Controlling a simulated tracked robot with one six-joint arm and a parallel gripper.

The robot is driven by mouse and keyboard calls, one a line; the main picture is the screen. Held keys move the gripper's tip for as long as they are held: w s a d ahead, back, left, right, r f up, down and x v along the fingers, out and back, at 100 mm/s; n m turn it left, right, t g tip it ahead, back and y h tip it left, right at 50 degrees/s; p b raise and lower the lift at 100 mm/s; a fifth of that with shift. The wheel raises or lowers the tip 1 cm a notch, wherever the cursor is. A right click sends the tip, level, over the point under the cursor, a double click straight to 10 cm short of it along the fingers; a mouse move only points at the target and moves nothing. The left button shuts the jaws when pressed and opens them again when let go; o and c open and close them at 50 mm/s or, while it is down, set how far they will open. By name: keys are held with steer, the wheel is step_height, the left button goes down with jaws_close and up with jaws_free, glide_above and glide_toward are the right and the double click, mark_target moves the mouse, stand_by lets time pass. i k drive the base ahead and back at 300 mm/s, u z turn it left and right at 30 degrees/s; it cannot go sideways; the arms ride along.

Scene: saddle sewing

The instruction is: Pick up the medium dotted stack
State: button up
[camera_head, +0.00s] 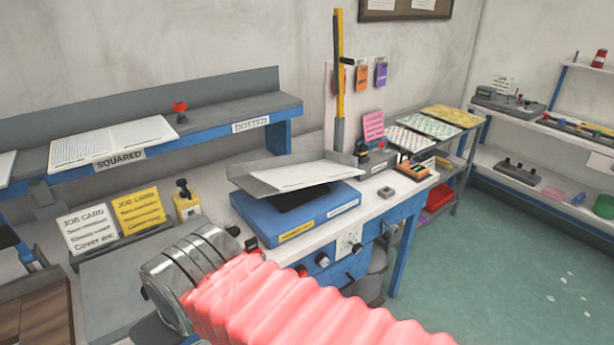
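A white paper stack (306,176) lies in a grey tilted tray on top of a blue machine on the workbench. Its surface print is too faint to tell whether it is dotted. Another pair of white sheet stacks (108,142) lies on the blue shelf by the "SQUARED" label. The shelf part above the "DOTTED" label (251,125) holds no stack. My arm, in a pink bellows sleeve, reaches from the lower right to a silver metal end (188,272) in front of the bench. No fingertips can be made out, and nothing is visibly held.
Job cards (113,220) and a yellow box (187,206) stand left of the machine. A yellow-and-black lever (339,75) rises behind it. A rack with patterned sheets (430,122) stands at the right of the bench. The green floor (500,260) at right is open.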

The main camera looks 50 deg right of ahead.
mark_target(284, 179)
steer(key=k, duration=0.75)
steer(key=z, duration=0.7)
steer(key=i, duration=1)
steer(key=z, duration=0.05)
